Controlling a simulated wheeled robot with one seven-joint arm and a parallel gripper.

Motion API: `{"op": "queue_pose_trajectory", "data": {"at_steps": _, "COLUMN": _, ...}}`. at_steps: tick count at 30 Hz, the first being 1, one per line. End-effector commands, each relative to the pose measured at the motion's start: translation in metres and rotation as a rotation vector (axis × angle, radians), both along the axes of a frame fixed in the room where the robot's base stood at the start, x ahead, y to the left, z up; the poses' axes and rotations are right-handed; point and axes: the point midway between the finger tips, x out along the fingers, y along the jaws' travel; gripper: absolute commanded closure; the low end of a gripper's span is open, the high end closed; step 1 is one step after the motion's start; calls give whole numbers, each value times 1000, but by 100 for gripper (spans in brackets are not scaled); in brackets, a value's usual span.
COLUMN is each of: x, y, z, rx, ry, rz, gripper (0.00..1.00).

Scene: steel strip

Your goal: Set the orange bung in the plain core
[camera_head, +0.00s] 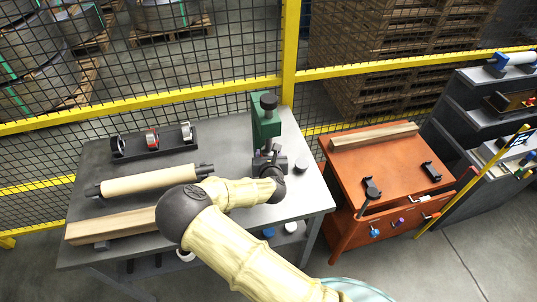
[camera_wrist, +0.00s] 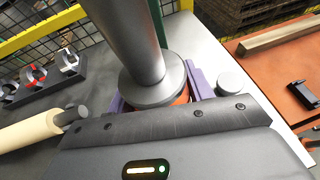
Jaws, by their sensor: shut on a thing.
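The orange bung (camera_wrist: 183,98) shows only as a small patch in the wrist view, between the purple fingers of my gripper (camera_wrist: 160,94). My gripper is shut on it. A grey cylinder with a wide round flange (camera_wrist: 155,88) stands in front of it and hides most of it. In the head view my gripper (camera_head: 268,163) is at the green press (camera_head: 265,125) on the grey table, and the bung is hidden. A tan roll on a dark shaft (camera_head: 150,181) lies to the left. I cannot tell which thing is the plain core.
A black rack with three rings (camera_head: 152,141) stands at the back left of the grey table (camera_head: 225,133). A wooden beam (camera_head: 110,226) lies at its front left. A small grey disc (camera_head: 301,166) is right of my gripper. An orange cabinet (camera_head: 385,160) stands to the right.

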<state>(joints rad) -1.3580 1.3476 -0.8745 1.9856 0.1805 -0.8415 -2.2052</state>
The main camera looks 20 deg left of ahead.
Motion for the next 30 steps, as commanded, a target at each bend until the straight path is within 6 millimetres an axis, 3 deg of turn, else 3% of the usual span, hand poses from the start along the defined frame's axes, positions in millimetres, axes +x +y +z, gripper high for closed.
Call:
{"op": "queue_pose_trajectory", "data": {"at_steps": 4, "x": 0, "y": 0, "z": 0, "rx": 0, "ry": 0, "rz": 0, "gripper": 70}}
{"op": "queue_pose_trajectory", "data": {"at_steps": 5, "x": 0, "y": 0, "z": 0, "rx": 0, "ry": 0, "rz": 0, "gripper": 45}}
{"op": "queue_pose_trajectory", "data": {"at_steps": 8, "x": 0, "y": 0, "z": 0, "rx": 0, "ry": 0, "rz": 0, "gripper": 25}}
{"op": "queue_pose_trajectory", "data": {"at_steps": 9, "x": 0, "y": 0, "z": 0, "rx": 0, "ry": 0, "rz": 0, "gripper": 23}}
{"op": "queue_pose_trajectory", "data": {"at_steps": 20, "x": -3, "y": -1, "z": 1, "rx": 0, "ry": 0, "rz": 0, "gripper": 23}}
{"op": "queue_pose_trajectory", "data": {"at_steps": 30, "x": -40, "y": -14, "z": 15, "rx": -1, "ry": 0, "rz": 1, "gripper": 23}}
